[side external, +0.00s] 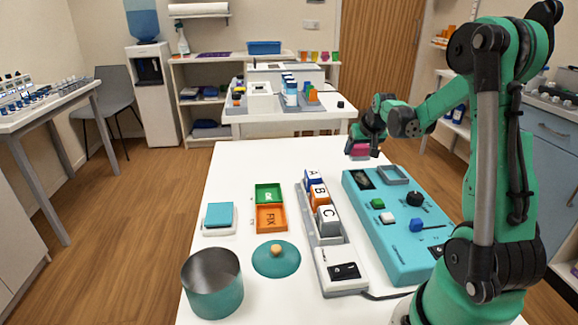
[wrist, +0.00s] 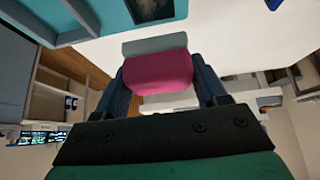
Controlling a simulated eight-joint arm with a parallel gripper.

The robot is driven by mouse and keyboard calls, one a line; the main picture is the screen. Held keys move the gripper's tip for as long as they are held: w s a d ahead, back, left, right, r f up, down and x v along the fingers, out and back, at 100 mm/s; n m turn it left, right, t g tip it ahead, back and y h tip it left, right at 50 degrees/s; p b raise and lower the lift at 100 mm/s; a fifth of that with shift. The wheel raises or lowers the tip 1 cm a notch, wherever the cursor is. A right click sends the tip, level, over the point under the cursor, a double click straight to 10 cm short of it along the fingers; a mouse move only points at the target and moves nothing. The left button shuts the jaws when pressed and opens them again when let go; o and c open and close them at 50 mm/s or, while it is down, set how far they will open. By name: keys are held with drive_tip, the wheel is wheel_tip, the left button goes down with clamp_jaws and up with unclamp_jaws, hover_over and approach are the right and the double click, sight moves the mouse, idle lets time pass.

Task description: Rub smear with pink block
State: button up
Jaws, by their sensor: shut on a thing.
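My gripper (side external: 360,143) is shut on the pink block (side external: 357,152), above the far end of the white table. In the wrist view my gripper (wrist: 158,70) has a finger on each side of the pink block (wrist: 158,76). A grey layer (wrist: 155,44) shows along the block's outer side. The teal panel (side external: 400,238) lies below and nearer the side camera, with a dark screen (side external: 363,179) at its far left corner. Pale marks show on the screen, but I cannot tell if they are the smear. The screen also shows in the wrist view (wrist: 155,9), apart from the block.
The panel carries a grey square frame (side external: 393,174), a black knob (side external: 414,199) and small coloured controls. Left of it stands a grey rack (side external: 322,228) with lettered blocks. Green and orange trays (side external: 270,217), a teal lid (side external: 277,262) and a pot (side external: 212,285) stand further left.

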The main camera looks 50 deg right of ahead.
drive_tip(key=shift+r, duration=2.25)
drive_tip(key=w+a+r+n+y, duration=0.1)
drive_tip(key=a+n, duration=0.2)
drive_tip(key=a, duration=0.7)
drive_tip(key=w+a+r+n+t+y, duration=0.1)
drive_tip(key=w+a+r+n+y, duration=0.1)
drive_tip(key=a, duration=0.9)
drive_tip(key=w+a+r+n+t+y, duration=0.1)
drive_tip(key=a+n, duration=0.3)
drive_tip(key=a, duration=0.6)
drive_tip(key=shift+w+a+r+y, duration=0.25)
drive_tip(key=shift+w+r+y, duration=0.05)
drive_tip(key=shift+w+r, duration=0.1)
drive_tip(key=shift+d, duration=0.1)
